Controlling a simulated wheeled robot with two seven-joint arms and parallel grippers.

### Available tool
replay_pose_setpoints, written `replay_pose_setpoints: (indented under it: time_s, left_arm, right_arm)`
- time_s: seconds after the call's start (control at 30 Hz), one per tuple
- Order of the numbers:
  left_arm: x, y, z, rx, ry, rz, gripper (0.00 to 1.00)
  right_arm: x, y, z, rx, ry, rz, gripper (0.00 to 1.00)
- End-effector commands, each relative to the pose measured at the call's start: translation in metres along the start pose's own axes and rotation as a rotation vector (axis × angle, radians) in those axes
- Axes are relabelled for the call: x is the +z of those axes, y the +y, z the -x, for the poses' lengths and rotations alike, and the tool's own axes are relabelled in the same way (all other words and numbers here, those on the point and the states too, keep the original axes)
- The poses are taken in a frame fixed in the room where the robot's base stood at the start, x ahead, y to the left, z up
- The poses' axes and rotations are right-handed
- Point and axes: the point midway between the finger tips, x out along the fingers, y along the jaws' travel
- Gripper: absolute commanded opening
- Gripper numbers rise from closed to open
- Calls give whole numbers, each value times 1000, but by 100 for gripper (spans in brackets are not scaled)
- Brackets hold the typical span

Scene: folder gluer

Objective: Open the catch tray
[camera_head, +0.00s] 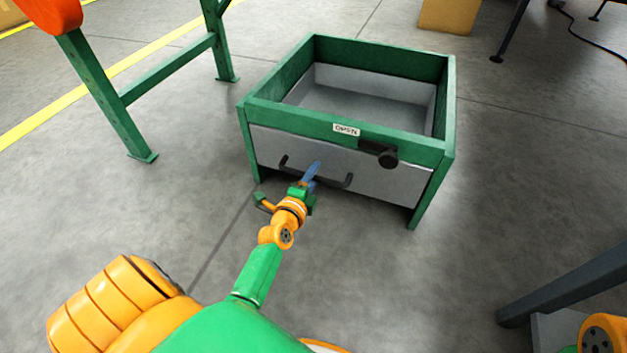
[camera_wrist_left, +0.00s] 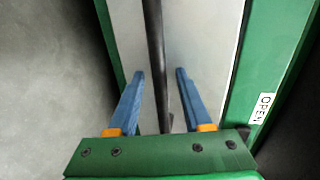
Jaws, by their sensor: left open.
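The catch tray (camera_head: 380,182) is a grey drawer in a green frame (camera_head: 300,121) standing on the floor, with its grey front flush below the frame's rail. A dark bar handle (camera_head: 334,184) runs across the tray front. It also shows in the left wrist view (camera_wrist_left: 158,60), running between the two blue fingers. My left gripper (camera_head: 313,172) is open at the handle, with one finger on each side of it. A gap shows between each finger and the bar. My right gripper is not in view.
An "OPEN" label (camera_head: 346,130) and a black latch or knob (camera_head: 386,157) sit on the frame's front rail. A green stand (camera_head: 165,70) is at the upper left. A dark leg (camera_head: 560,288) is at the lower right. The floor before the tray is clear.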

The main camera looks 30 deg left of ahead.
Motion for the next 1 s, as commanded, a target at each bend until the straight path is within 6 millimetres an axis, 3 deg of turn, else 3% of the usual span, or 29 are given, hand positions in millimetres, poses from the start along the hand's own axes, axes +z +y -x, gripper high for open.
replay_pose_setpoints:
  time_s: [0.1, 0.27, 0.3, 1.0]
  left_arm:
    - [0, 0, 0, 0, 0, 0, 47]
    - [0, 0, 0, 1, 0, 0, 4]
    - [0, 0, 0, 1, 0, 0, 0]
    - [0, 0, 1, 2, 0, 0, 0]
  right_arm:
    - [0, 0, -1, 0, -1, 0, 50]
    - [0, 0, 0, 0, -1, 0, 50]
    - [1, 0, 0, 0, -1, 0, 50]
    - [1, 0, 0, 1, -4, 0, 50]
